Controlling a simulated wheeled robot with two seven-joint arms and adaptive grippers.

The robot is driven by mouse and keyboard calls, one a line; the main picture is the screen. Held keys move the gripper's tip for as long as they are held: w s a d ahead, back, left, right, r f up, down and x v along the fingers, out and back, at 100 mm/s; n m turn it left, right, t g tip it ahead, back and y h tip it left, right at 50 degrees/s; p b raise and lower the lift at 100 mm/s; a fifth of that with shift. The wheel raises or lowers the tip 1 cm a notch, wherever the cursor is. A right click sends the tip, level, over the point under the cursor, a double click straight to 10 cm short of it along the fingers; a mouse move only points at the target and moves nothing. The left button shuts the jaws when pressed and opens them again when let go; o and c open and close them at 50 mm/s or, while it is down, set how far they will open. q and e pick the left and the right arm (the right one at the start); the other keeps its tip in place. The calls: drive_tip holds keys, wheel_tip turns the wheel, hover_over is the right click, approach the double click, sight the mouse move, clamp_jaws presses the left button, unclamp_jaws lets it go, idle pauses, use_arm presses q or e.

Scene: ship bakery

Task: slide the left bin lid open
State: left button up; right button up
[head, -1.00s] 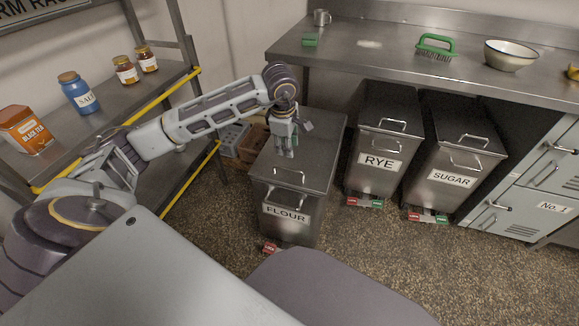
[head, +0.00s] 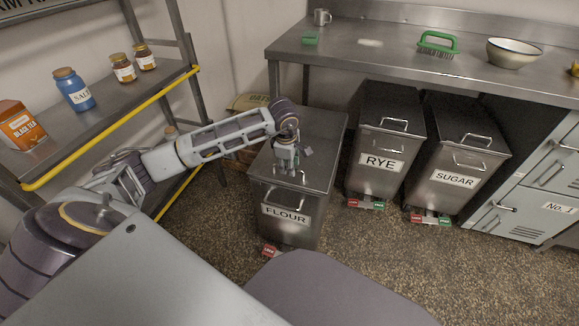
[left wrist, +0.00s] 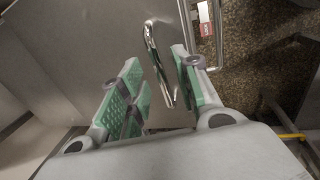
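The left bin, labelled FLOUR (head: 285,216), is a steel bin on the floor with a flat steel lid (head: 318,135) that lies closed on it. A bent-rod lid handle (left wrist: 152,48) stands near the lid's front edge. My left gripper (head: 287,172) points down over the front part of the lid, at the handle. In the left wrist view, its green-padded fingers (left wrist: 168,92) are apart, with part of the handle in the gap between them. I cannot tell whether the pads touch it. My right gripper is not in view.
The RYE bin (head: 381,161) and SUGAR bin (head: 453,179) stand to the right, under a steel counter (head: 390,55). A red tag (head: 268,250) is at the flour bin's foot.

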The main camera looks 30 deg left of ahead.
use_arm(q)
drive_tip(key=shift+f, duration=0.25)
clamp_jaws()
idle(0.3)
